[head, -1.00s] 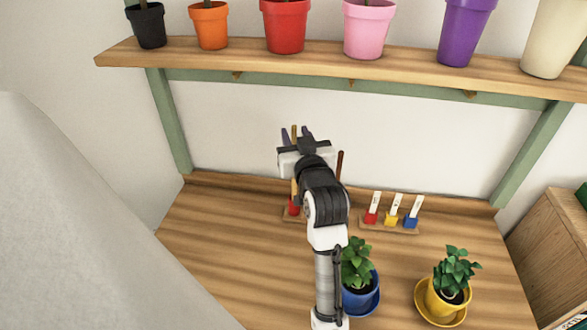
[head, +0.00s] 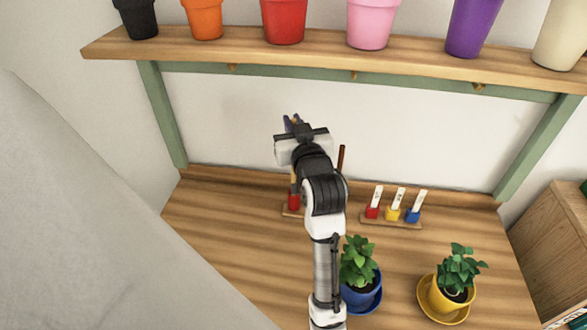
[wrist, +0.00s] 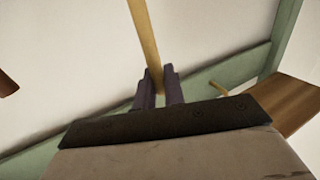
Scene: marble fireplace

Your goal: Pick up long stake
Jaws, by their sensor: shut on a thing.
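A long, thin, light wooden stake (wrist: 146,35) runs between the two dark fingers of my gripper (wrist: 160,88) in the wrist view. The fingers are shut on it. In the head view my gripper (head: 292,123) is high above the wooden bench, in front of the white wall, and my wrist hides most of the stake. A lower length of light stake (head: 293,183) shows left of my arm, above a red block (head: 293,202) on a small wooden base. I cannot tell whether its foot is still in the block. A dark brown stake (head: 341,158) stands just right of my wrist.
A shelf (head: 400,60) with several coloured pots hangs above the bench (head: 230,240). A small rack (head: 390,221) with red, yellow and blue labelled blocks is right of my arm. Plants in a blue pot (head: 360,285) and a yellow pot (head: 453,290) stand in front.

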